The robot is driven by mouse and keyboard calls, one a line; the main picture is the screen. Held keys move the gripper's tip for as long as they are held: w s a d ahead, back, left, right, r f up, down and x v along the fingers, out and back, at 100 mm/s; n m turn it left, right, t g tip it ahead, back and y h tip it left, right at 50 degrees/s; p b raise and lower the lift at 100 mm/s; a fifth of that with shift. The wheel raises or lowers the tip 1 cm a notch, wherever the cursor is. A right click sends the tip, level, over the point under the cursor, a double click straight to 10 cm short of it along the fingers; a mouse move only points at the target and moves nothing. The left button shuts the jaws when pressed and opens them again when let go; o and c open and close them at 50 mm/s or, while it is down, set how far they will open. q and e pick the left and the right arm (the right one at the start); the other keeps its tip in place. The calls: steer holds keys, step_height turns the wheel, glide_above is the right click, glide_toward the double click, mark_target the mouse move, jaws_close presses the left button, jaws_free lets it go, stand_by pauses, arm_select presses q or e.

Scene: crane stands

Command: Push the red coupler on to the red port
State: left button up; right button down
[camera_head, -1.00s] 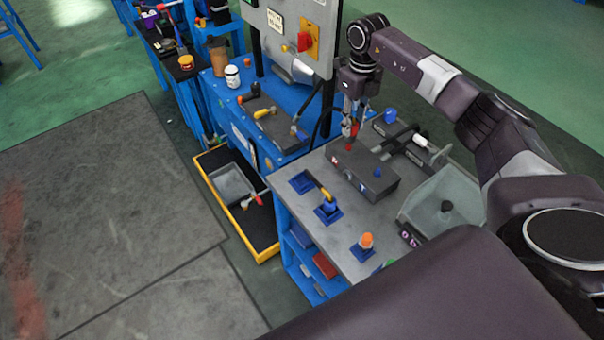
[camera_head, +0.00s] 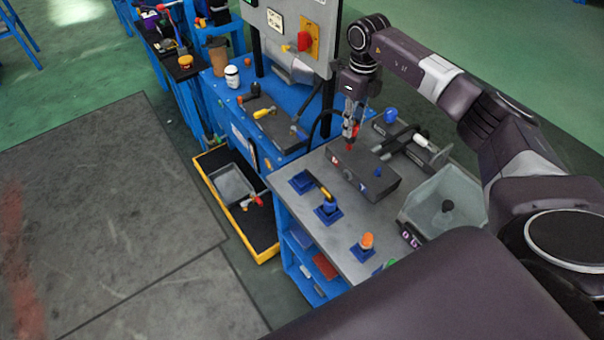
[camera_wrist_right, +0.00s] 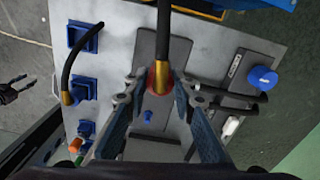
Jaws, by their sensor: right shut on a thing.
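My right gripper (camera_head: 350,132) points down over the back left end of the dark grey port box (camera_head: 388,182). It is shut on the red coupler (camera_head: 350,147). In the right wrist view the red coupler (camera_wrist_right: 154,80) shows between the fingers, with a brass-coloured fitting and a black hose running from it to the top. The red port (camera_head: 335,160) shows on the box's left side, left of and below the coupler. In the wrist view the coupler hides that spot, so I cannot tell whether they touch. A blue port (camera_head: 362,187) is nearer me.
Blue docks (camera_head: 328,213) stand along the table's left side, one holding a hose end. An orange-topped piece (camera_head: 366,241) stands at the front. A grey bin (camera_head: 420,215) is at the right. A blue knob (camera_head: 390,115) and black-handled parts lie behind the box.

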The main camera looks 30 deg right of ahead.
steer(key=shift+f+b, duration=0.7)
steer(key=shift+f, duration=0.55)
steer(key=c, duration=1.5)
jaws_free()
steer(key=shift+c, duration=0.2)
steer(key=shift+r, duration=0.15)
steer(key=shift+r+p, duration=1.85)
steer(key=shift+r, duration=0.65)
